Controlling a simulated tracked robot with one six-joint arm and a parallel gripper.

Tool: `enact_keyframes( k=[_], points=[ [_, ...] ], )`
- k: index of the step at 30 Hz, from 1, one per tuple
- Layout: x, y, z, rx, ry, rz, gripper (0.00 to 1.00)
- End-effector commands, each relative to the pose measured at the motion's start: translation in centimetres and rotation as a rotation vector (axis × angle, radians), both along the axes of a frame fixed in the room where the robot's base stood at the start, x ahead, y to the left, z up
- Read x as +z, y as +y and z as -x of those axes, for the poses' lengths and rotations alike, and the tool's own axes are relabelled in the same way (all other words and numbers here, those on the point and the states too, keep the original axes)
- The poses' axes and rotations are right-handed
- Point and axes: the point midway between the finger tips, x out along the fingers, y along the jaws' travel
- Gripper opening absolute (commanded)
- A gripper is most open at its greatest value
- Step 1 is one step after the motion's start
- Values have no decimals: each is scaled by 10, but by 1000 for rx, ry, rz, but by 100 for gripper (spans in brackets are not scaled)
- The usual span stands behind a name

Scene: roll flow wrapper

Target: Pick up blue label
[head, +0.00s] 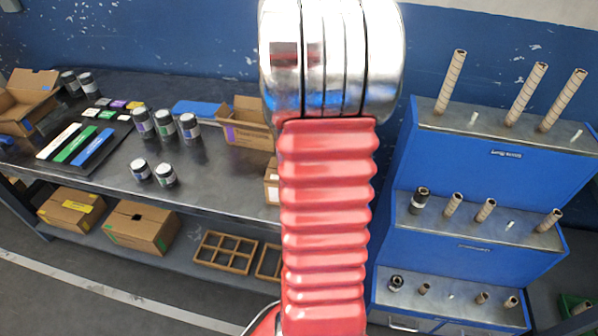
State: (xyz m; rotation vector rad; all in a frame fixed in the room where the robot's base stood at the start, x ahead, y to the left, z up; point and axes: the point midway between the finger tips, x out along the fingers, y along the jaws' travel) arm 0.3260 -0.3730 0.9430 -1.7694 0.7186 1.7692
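A blue strip (93,148), which looks like the blue label, lies flat on a dark mat (104,167) on the workbench at the left. A green strip (76,147) lies beside it on its left, and a white strip (58,141) lies beyond the green one. Nothing covers the blue strip. My gripper is not in view. Only my red ribbed arm and its shiny metal joint show, upright in the middle of the picture, well to the right of the strips.
Several dark jars (165,125) stand right of the mat. Small coloured pieces (118,104) lie behind the strips. An open cardboard box (245,124) stands at the bench's right, another (24,101) at far left. A blue stepped rack (492,160) with upright tubes stands at right.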

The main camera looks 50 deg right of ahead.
Motion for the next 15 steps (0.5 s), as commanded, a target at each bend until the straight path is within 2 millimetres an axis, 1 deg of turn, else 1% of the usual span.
enact_keyframes(
  k=[1,2,15],
  points=[
    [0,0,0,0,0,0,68],
    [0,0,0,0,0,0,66],
    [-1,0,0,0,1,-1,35]
  ],
)
